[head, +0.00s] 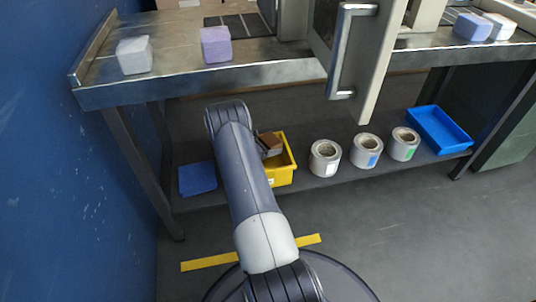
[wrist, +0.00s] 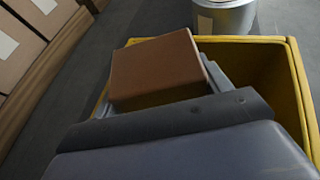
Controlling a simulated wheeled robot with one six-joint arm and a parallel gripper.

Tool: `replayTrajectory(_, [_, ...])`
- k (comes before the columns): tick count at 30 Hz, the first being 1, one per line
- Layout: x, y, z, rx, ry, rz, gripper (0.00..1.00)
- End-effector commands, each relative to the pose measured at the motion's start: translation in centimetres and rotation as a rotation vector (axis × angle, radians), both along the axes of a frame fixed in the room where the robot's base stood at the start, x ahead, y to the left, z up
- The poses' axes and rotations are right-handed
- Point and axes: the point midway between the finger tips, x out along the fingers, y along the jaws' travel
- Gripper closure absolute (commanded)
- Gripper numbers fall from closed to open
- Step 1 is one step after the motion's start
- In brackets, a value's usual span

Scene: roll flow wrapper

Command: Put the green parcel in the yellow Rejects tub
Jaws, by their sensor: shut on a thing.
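My gripper (wrist: 170,90) is shut on a brown parcel (wrist: 157,66) just over the yellow tub (wrist: 298,88). The parcel looks tilted, and its lower side is hidden by my gripper. The tub also shows in the head view (head: 281,178) on the low shelf, partly behind my arm, with the brown parcel (head: 271,139) at its opening. I cannot tell whether the parcel touches the tub. No green parcel shows in either view.
Several film rolls, one of them (head: 325,158), stand right of the tub, then a blue tray (head: 440,130). A blue sheet (head: 198,179) lies left. The steel bench (head: 180,82) overhangs the shelf, holding white (head: 134,55) and purple (head: 215,44) blocks.

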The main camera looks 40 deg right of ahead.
Motion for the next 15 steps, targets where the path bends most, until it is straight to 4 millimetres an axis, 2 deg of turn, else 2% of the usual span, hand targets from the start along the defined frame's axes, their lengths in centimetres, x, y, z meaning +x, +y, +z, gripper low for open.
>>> replayTrajectory(6, [0.0, 0.0, -3.1, -0.001, 0.002, 0.002, 0.56])
replayTrajectory(15, [0.0, 0.0, -3.2, -0.001, -0.001, 0.002, 0.56])
